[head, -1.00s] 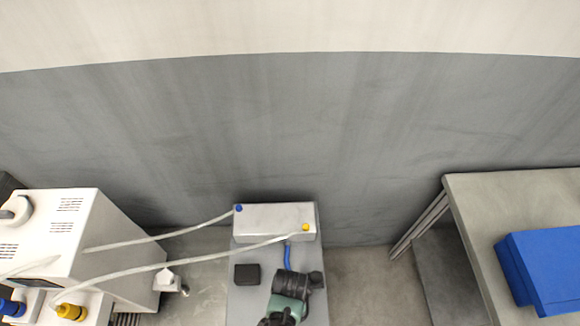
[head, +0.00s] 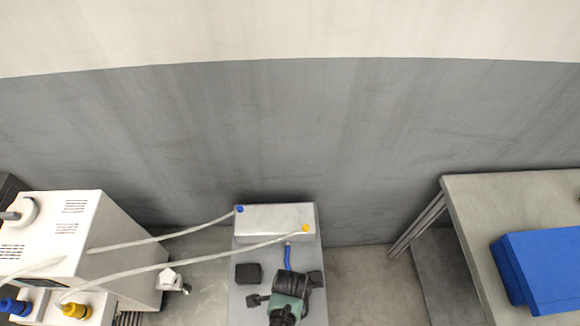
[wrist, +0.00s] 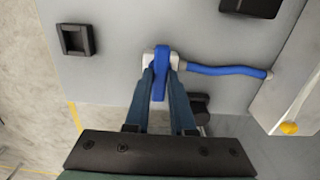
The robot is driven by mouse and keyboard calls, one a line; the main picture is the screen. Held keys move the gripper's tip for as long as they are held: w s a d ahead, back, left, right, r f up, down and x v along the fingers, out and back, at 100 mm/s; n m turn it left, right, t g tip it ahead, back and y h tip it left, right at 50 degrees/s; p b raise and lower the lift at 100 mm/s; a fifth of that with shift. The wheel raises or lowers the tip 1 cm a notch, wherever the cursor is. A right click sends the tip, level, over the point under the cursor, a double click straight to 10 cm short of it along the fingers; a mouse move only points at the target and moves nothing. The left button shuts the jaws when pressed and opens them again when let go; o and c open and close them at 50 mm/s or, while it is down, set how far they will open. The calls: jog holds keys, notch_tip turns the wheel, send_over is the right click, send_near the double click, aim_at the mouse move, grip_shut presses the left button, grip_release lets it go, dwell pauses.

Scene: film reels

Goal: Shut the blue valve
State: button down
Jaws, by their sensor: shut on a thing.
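The blue valve's lever (wrist: 161,72) stands between the two fingers of my gripper (wrist: 160,82) in the wrist view. The gripper is shut on this lever, one finger on each side. The lever lies roughly across the line of a blue hose (wrist: 225,70), which runs right from the valve's pale metal body. In the head view my gripper (head: 290,290) is over the grey panel (head: 245,310), and its dark wrist hides the valve. The blue hose (head: 288,257) shows above it, leading to a white box (head: 268,222).
The white box has blue and yellow ports with pale hoses to a white machine (head: 85,235) at left. A black block (head: 248,273) sits on the panel beside my wrist. A black bracket (wrist: 76,40) shows in the wrist view. A table with a blue case (head: 550,270) is at right.

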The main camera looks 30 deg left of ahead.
dwell(0.5)
jog(key=c, duration=0.8)
grip_release()
jog(key=shift+o, duration=0.2)
notch_tip(320, 180, up, 13)
jog(key=p, duration=0.2)
